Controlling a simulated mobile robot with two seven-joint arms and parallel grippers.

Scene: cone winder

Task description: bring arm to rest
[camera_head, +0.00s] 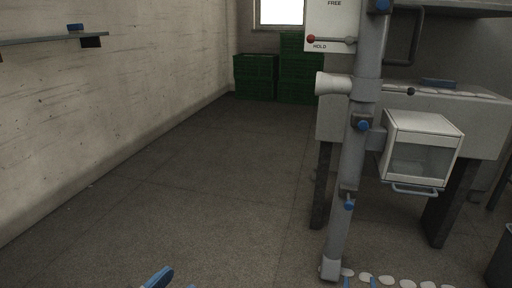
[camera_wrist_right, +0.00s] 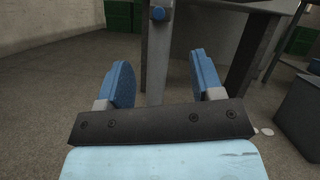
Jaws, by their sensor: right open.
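My right gripper (camera_head: 360,283) shows only as two blue fingertips at the bottom edge of the head view, just right of the foot of the grey post (camera_head: 341,222). In the right wrist view its two blue fingers (camera_wrist_right: 158,88) stand wide apart with nothing between them. The post shows beyond the gap there; no contact is visible. Part of my left gripper (camera_head: 174,281) shows at the bottom edge, left of centre. Its blue tips are cut off by the frame, so its opening is unclear. Both arms are otherwise out of the head view.
The post carries blue knobs, a white cone (camera_head: 331,84) and a clear-fronted box (camera_head: 420,152). A grey machine table (camera_head: 480,122) stands behind. Whitish discs (camera_head: 387,280) line the floor to the right. Green crates (camera_head: 256,77) stand at the back. The left-centre floor is clear.

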